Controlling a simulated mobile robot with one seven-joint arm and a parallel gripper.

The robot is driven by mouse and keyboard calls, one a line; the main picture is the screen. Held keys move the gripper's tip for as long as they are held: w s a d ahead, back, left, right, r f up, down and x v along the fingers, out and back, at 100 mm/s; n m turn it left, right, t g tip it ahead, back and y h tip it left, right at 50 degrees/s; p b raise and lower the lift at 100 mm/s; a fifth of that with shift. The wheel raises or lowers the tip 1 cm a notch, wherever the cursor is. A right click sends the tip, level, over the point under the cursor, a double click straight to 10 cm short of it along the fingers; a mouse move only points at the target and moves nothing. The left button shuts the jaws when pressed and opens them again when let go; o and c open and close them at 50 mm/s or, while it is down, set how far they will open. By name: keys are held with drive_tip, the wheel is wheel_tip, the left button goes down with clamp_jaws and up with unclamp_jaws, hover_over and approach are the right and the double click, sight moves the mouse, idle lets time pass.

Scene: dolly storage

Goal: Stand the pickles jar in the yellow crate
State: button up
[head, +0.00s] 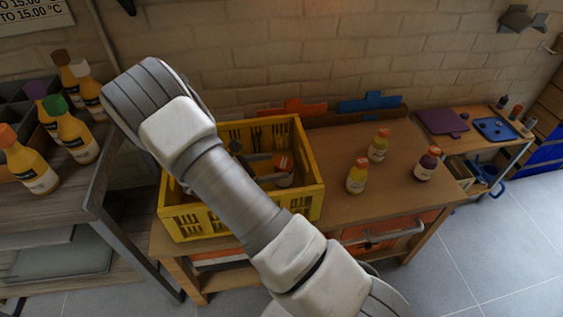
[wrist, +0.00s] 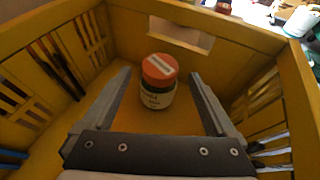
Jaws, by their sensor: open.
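The yellow crate (head: 182,222) stands on the wooden table, and its inside walls fill the wrist view (wrist: 105,20). A jar (wrist: 157,97) with an orange-red lid and a pale label stands upright on the crate floor. I take it for the pickles jar, though its label is too small to read surely. It also shows in the head view (head: 284,178), near the crate's right wall. My gripper (wrist: 161,74) is inside the crate, open, with one finger on each side of the jar and visible gaps between. In the head view my arm hides part of the crate.
Several bottles (head: 78,138) stand on a grey table at left. Orange (head: 300,107) and blue (head: 370,102) boards lean at the wall. The table's right part is mostly clear.

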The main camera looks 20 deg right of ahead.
drive_tip(key=p+v, duration=0.1)
drive_tip(key=v, duration=0.6)
drive_tip(key=s+r+m+t+y, duration=0.1)
drive_tip(key=s+r+m+y, duration=0.5)
drive_tip(key=s+r+m, duration=0.4)
drive_tip(key=s+r+m+t+y, duration=0.2)
drive_tip(key=s+r+m+y, duration=0.5)
drive_tip(key=r, duration=1)
drive_tip(key=shift+s+r+m, duration=0.4)
drive_tip(key=shift+s+m, duration=1.2)
drive_tip(key=shift+s, duration=1.15)
drive_tip(key=shift+d+r+p, duration=0.1)
drive_tip(key=shift+p, duration=0.25)
wheel_tip(320, 180, up, 20)
drive_tip(key=p, duration=2)
